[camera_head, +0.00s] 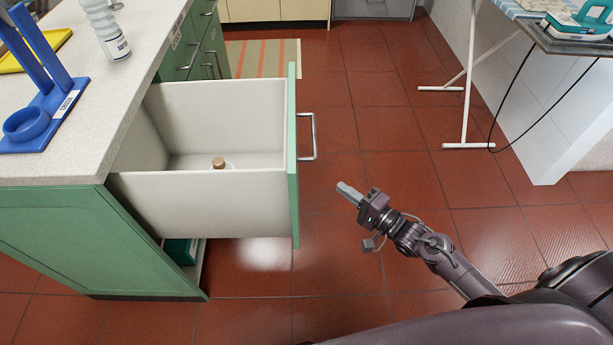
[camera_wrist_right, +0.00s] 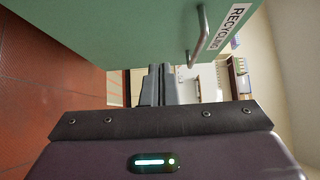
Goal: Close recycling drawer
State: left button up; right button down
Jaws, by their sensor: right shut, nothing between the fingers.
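The recycling drawer (camera_head: 215,205) is a deep cream bin with a green front (camera_head: 293,160), pulled well out of the green cabinet in the head view. A metal bar handle (camera_head: 308,137) is on its outer face. In the right wrist view the green front (camera_wrist_right: 130,30) fills the upper part, with a "RECYCLING" label (camera_wrist_right: 230,28) beside the handle (camera_wrist_right: 199,38). My right gripper (camera_head: 345,190) is shut and empty, to the right of the drawer front and apart from it in the head view. Its fingers also show in the right wrist view (camera_wrist_right: 158,85). My left gripper is not in view.
A small bottle with a brown cap (camera_head: 218,163) is inside the drawer. The counter (camera_head: 100,120) holds a blue stand (camera_head: 40,100), a yellow tray (camera_head: 35,50) and a clear bottle (camera_head: 105,28). An ironing board stands at the right. The red tiled floor around the gripper is clear.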

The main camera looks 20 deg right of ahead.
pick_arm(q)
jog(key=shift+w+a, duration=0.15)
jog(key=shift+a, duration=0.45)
pick_arm(e)
jog(key=w+a, duration=0.7)
jog(key=shift+w+a, duration=0.25)
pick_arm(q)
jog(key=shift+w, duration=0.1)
pick_arm(e)
jog(key=shift+a, duration=0.1)
